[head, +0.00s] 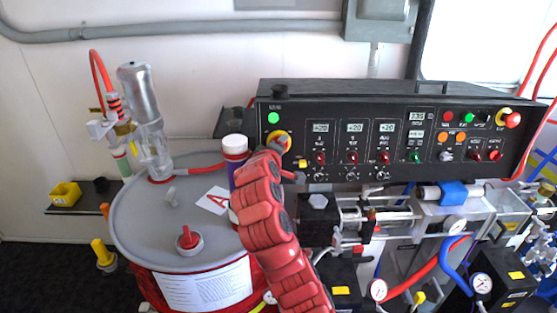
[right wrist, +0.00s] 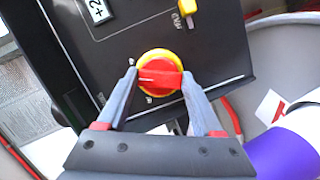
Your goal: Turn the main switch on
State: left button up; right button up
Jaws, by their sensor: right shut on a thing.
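The main switch is a red rotary handle on a round yellow base at the left end of the black control panel. In the head view its yellow base (head: 280,137) shows just above my right gripper (head: 279,152), which partly covers it. In the right wrist view the red handle (right wrist: 160,80) lies roughly level across the picture. The fingertips of my right gripper (right wrist: 159,77) are shut on it, one at each end. My left gripper is not in view.
The black control panel (head: 395,108) has displays, small knobs and a lit green lamp (head: 273,118) above the switch. A grey-lidded drum (head: 145,235) and a purple-and-white bottle (head: 235,160) stand close left of my right arm. Pipes and gauges (head: 481,283) fill the lower right.

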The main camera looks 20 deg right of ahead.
jog(key=shift+f+m+y+b, duration=0.15)
jog(key=shift+m+y+b, duration=0.35)
jog(key=shift+m+b, duration=1.25)
jog(key=o, duration=1.4)
jog(key=shift+c, duration=0.2)
